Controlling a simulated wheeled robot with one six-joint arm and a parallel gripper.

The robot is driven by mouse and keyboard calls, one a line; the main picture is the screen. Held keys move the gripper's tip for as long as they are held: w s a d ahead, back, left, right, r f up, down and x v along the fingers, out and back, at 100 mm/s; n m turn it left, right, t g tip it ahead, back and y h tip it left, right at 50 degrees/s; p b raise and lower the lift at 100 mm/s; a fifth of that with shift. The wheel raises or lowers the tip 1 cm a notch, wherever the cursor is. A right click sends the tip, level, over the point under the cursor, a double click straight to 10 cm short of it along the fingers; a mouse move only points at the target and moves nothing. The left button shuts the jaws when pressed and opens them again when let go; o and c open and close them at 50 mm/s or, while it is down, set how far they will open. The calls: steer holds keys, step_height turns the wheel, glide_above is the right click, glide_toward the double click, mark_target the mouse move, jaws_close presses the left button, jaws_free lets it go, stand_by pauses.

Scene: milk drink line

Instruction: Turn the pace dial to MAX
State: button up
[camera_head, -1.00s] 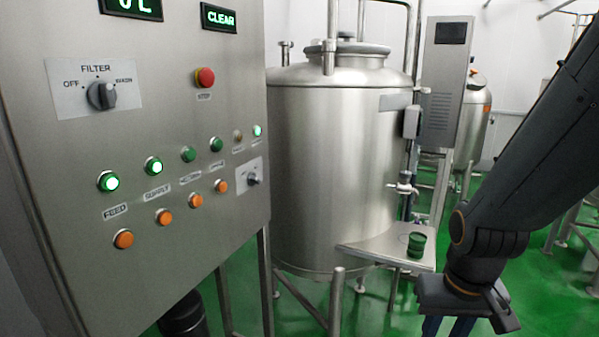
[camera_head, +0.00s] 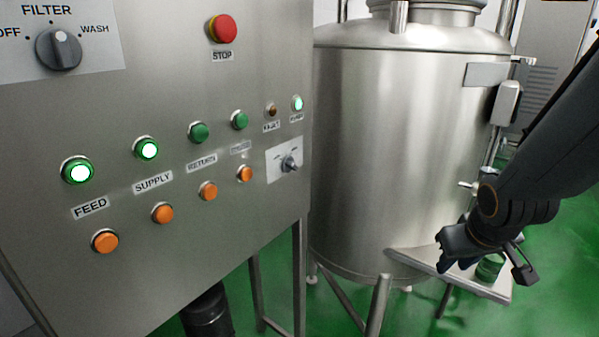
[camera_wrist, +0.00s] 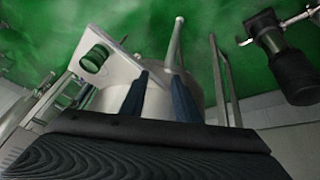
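A small dark dial (camera_head: 290,164) on a pale plate sits at the right edge of the steel control panel (camera_head: 120,300), in the head view. Its markings are too small to read, so I cannot tell its setting. My gripper (camera_head: 454,265) is to the right of the panel and lower than this dial, well apart from it, near the tank's side shelf. In the wrist view my gripper (camera_wrist: 158,76) shows two blue fingers apart with nothing between them. The dial is not seen in the wrist view.
A larger FILTER dial (camera_head: 58,47), a red STOP button (camera_head: 222,29), lit green lamps and several orange buttons share the panel. A steel tank (camera_head: 400,150) stands behind. A green object (camera_head: 489,267) stands on the shelf (camera_head: 408,257), close to my gripper.

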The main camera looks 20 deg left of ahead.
steer(key=w+a+r+n+t+y+b, duration=0.2)
steer(key=w+a+n+t, duration=0.3)
steer(key=w, duration=0.6)
steer(key=n+g+y+b, duration=0.4)
steer(key=n+y+b, duration=0.1)
steer(key=n+y, duration=0.95)
glide_toward(295, 167)
steer(key=shift+m+t, duration=0.25)
steer(key=shift+t, duration=0.05)
steer(key=p+x, duration=0.2)
steer(key=x, duration=0.5)
steer(key=shift+a, duration=0.4)
steer(key=shift+f, duration=0.1)
jaws_close()
